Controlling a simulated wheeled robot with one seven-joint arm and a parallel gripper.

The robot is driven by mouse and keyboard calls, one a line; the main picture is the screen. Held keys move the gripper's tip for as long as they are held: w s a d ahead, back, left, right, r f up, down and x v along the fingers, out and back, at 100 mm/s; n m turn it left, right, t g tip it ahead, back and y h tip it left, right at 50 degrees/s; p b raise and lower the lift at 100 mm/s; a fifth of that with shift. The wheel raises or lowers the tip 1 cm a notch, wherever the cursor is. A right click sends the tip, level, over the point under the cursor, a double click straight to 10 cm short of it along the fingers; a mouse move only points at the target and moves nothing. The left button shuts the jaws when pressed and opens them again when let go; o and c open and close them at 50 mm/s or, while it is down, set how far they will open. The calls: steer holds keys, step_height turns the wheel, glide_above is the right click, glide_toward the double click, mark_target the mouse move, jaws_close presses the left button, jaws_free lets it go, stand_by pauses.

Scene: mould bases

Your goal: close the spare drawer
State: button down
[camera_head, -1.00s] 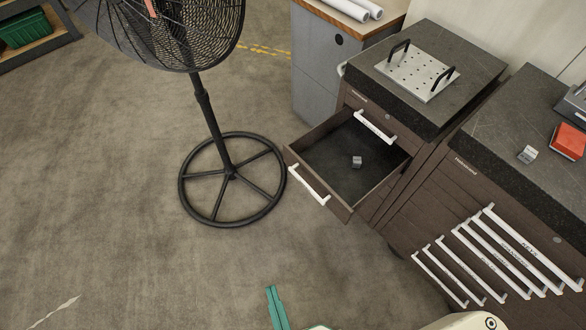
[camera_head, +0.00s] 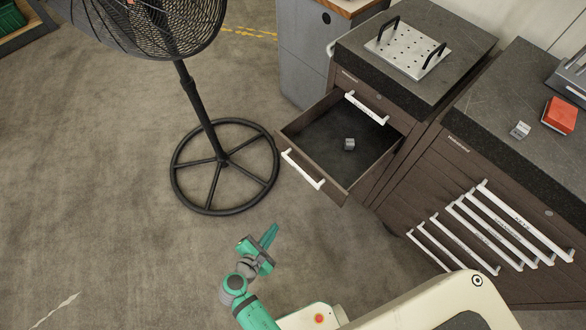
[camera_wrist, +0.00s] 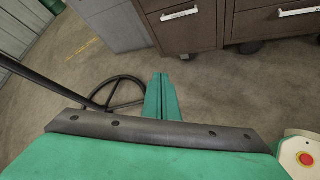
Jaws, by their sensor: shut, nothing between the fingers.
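One drawer (camera_head: 318,145) of the dark brown cabinet stands pulled well out, with a white bar handle (camera_head: 302,170) on its front. A small grey metal block (camera_head: 349,144) lies inside it. Its label cannot be read, so I cannot tell from lettering that it is the spare drawer. My green gripper (camera_head: 270,235) is shut and empty, in front of and below the drawer front in the head view, apart from it. In the wrist view my closed fingers (camera_wrist: 160,80) point toward brown drawer fronts with white handles (camera_wrist: 180,14).
A pedestal fan with a round black base (camera_head: 224,167) stands left of the drawer. A perforated plate with two black handles (camera_head: 405,48) sits on the cabinet top. Right of it, another cabinet has several shut drawers (camera_head: 455,235). The floor (camera_head: 100,220) at left is clear.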

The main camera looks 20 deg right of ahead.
steer(key=w+d+r+n+h, duration=0.1)
steer(key=w+r+n+h, duration=0.1)
steer(key=w+r+h, duration=0.25)
steer(key=g+h, duration=0.2)
steer(key=h, duration=0.2)
glide_toward(300, 163)
steer(key=shift+y, duration=0.25)
steer(key=x, duration=0.3)
steer(key=r+x, duration=0.1)
steer(key=x, duration=0.1)
steer(key=shift+s+d, duration=0.25)
steer(key=shift+d, duration=0.05)
steer(key=shift+w+d, duration=0.2)
steer(key=shift+d, duration=0.25)
steer(key=shift+w, duration=0.15)
